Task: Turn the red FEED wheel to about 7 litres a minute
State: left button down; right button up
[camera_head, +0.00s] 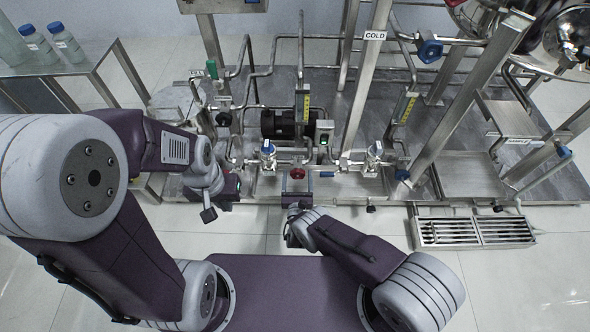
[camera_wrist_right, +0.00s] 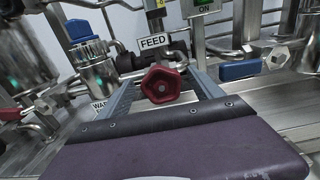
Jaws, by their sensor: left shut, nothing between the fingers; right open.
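The red FEED wheel (camera_head: 297,173) sits low at the front of the pipework in the head view. In the right wrist view the red wheel (camera_wrist_right: 162,85) lies ahead, under a FEED label (camera_wrist_right: 153,41). My right gripper (camera_head: 297,188) is open; in the wrist view its two fingers (camera_wrist_right: 162,77) reach out on either side of the wheel, and contact cannot be told. A yellow-scaled flow tube (camera_head: 305,108) stands behind the wheel; its reading is too small to make out. My left gripper (camera_head: 232,184) is shut and empty, left of the wheel.
Blue-topped valves (camera_head: 268,148) (camera_head: 375,150) flank the wheel. A second yellow-scaled tube (camera_head: 405,108) stands to the right. A blue handle (camera_wrist_right: 240,70) is right of the wheel in the wrist view. A floor grate (camera_head: 475,231) lies right; bottles (camera_head: 66,42) stand on the left table.

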jog(key=c, duration=1.4)
jog(key=shift+o, duration=0.2)
jog(key=shift+n, duration=0.3)
jog(key=n+b, duration=0.1)
jog(key=n, duration=0.1)
jog(key=n+b, duration=0.1)
jog(key=n, duration=0.1)
jog(key=shift+a+f+n, duration=0.15)
jog(key=shift+a+n, duration=0.05)
jog(key=shift+n, duration=0.2)
jog(key=n+b, duration=0.1)
jog(key=n, duration=0.3)
jog(key=shift+a+n+b, duration=0.1)
jog(key=shift+n+b, duration=0.3)
jog(key=shift+n, duration=0.3)
jog(key=o, duration=1.4)
jog(key=shift+c, duration=0.2)
